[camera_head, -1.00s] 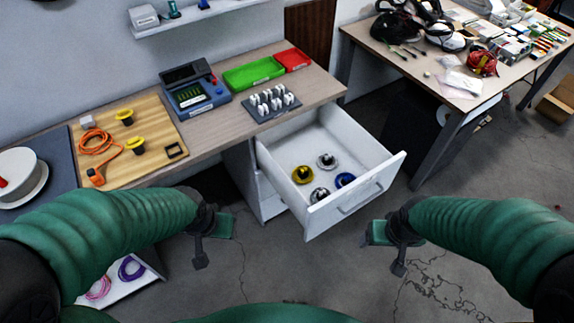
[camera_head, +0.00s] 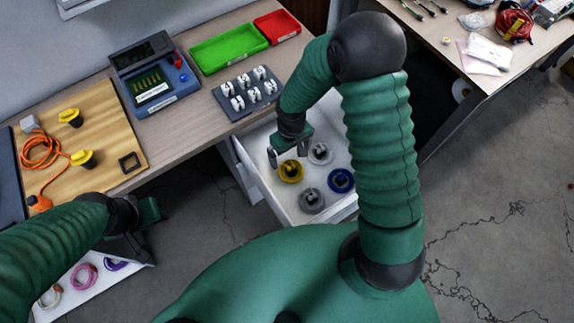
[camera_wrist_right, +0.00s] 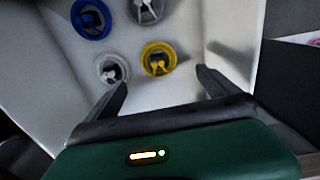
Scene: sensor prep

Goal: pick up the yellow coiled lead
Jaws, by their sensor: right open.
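The yellow coiled lead (camera_head: 290,178) lies in the open white drawer, nearest my right gripper of the coils there. My right gripper (camera_head: 288,152) is open and empty above the drawer, just behind and left of the yellow coil. In the right wrist view the yellow coil (camera_wrist_right: 157,69) lies beyond and roughly between the spread fingertips (camera_wrist_right: 162,79), apart from them. My left gripper (camera_head: 143,222) is at the lower left, away from the drawer; its jaws do not show clearly.
Grey (camera_head: 312,201), white (camera_head: 320,153) and blue (camera_head: 341,181) coils share the drawer (camera_head: 264,196). The desk edge with a dark rack of white parts (camera_head: 247,92) is just behind the gripper. A lower white drawer with pink and purple coils (camera_head: 84,276) is at the lower left.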

